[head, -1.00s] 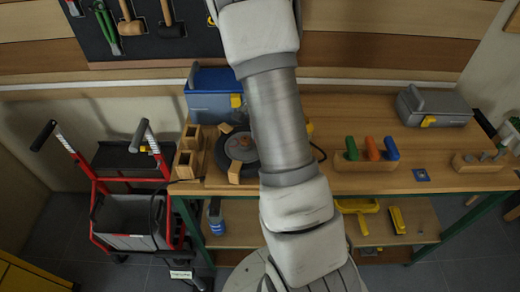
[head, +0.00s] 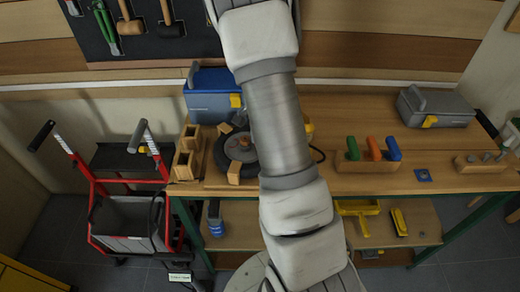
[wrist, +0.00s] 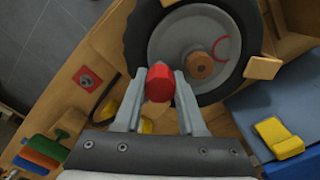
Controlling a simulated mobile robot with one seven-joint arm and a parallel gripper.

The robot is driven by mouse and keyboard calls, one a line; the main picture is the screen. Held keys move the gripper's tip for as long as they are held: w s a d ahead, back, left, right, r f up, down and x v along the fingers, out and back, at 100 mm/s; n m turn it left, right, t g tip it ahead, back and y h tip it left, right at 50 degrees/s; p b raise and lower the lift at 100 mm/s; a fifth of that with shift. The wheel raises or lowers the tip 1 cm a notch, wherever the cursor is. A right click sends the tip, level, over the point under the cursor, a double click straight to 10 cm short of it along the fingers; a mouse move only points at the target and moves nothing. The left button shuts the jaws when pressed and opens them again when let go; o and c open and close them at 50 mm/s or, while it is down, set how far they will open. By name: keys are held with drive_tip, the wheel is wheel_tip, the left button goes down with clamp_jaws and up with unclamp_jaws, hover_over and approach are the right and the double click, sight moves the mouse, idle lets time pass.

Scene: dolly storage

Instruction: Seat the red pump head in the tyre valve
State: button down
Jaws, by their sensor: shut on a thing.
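In the wrist view my gripper (wrist: 159,98) is shut on the red pump head (wrist: 159,82), which sits between the two grey fingertips. The pump head shows in front of the lower edge of the tyre (wrist: 145,35), a black ring around a grey hub (wrist: 180,38). A small brown round piece (wrist: 201,65) lies on the hub, right of the pump head; I cannot tell whether it is the valve. The pump head looks apart from it. In the head view the tyre (head: 222,160) lies on the bench, and my arm hides the gripper and pump head.
Wooden blocks (head: 234,173) brace the tyre. A wooden box (head: 188,155) stands left of it, and a blue toolbox (head: 212,105) behind. Coloured handles stand in a wooden rack (head: 365,166) to the right. A grey case (head: 436,107) sits at the back right.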

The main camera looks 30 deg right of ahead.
drive_tip(key=shift+f+b, duration=0.3)
drive_tip(key=shift+f, duration=0.2)
idle(0.3)
drive_tip(key=shift+c, duration=2)
unclamp_jaws()
drive_tip(key=shift+r, duration=0.1)
wheel_tip(320, 180, up, 17)
drive_tip(key=shift+r, duration=0.15)
drive_tip(key=shift+s, duration=0.1)
drive_tip(key=shift+a, duration=0.1)
